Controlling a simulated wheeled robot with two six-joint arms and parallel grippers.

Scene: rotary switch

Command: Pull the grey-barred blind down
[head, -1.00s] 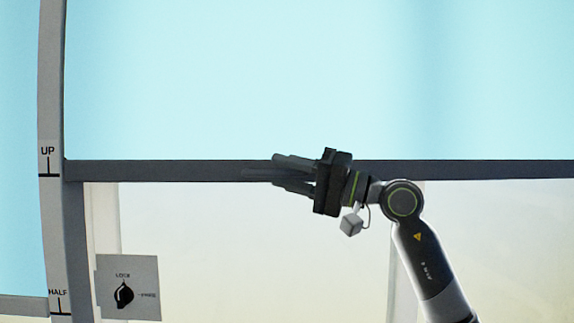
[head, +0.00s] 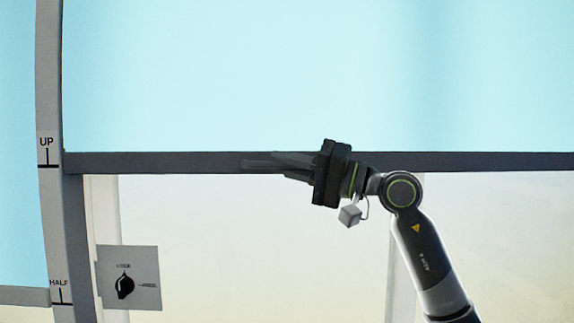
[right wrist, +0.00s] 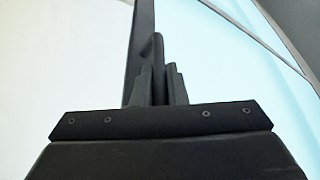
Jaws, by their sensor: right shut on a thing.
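The blind (head: 250,80) is a pale blue sheet with a dark grey bar (head: 470,162) along its lower edge. The bar lies close to level with the UP mark (head: 47,150) on the left frame. A grey handle (head: 256,166) sticks out at the bar. My right gripper (head: 284,165) is shut on this handle, its fingers hiding part of it. In the right wrist view the handle (right wrist: 157,50) stands between the two fingers, with the bar (right wrist: 140,35) behind. My left gripper is not in view.
A grey plate with a black rotary knob (head: 124,286) sits at lower left, below the bar. A HALF mark (head: 59,288) is on the frame under UP. Another blue blind (head: 20,200) shows at far left. The window area below the bar is open.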

